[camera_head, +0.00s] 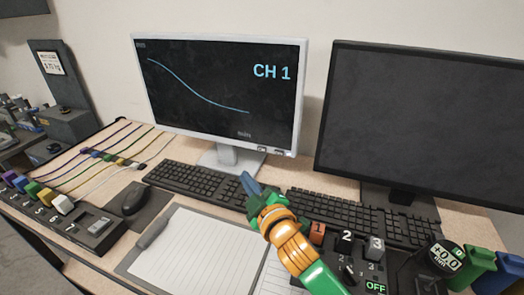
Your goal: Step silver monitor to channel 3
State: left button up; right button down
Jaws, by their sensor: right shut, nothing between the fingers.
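The silver monitor (218,155) stands at the back centre on a pale stand. Its dark screen reads "CH 1" and shows a falling blue curve. Small buttons (270,150) sit on its lower bezel towards the right corner. My right gripper (248,182) is shut and empty, its tips over the space between the two keyboards, below and in front of the monitor's buttons and apart from them. My left gripper is not in view.
A black monitor (420,120) with a blank screen stands at right. Keyboards (195,185) lie in front of both monitors. A clipboard (185,250), mouse (135,198) and a plug box (92,230) with coloured cables are at left. A numbered control box (345,240) lies front right, reading "OFF".

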aim_at(262, 149)
jog(key=w+d+b, duration=0.2)
jog(key=w+d, duration=0.1)
jog(key=w, duration=0.5)
jog(key=shift+d+b, duration=0.15)
jog(key=shift+b, duration=0.15)
dwell(1.6)
jog(key=shift+w+d, duration=0.15)
jog(key=shift+w, duration=0.2)
jog(key=shift+w+d, duration=0.15)
jog(key=shift+w, duration=0.2)
dwell(0.7)
jog(key=shift+s+a+p, duration=0.3)
jog(key=shift+s+p, duration=0.25)
jog(key=shift+s, duration=0.15)
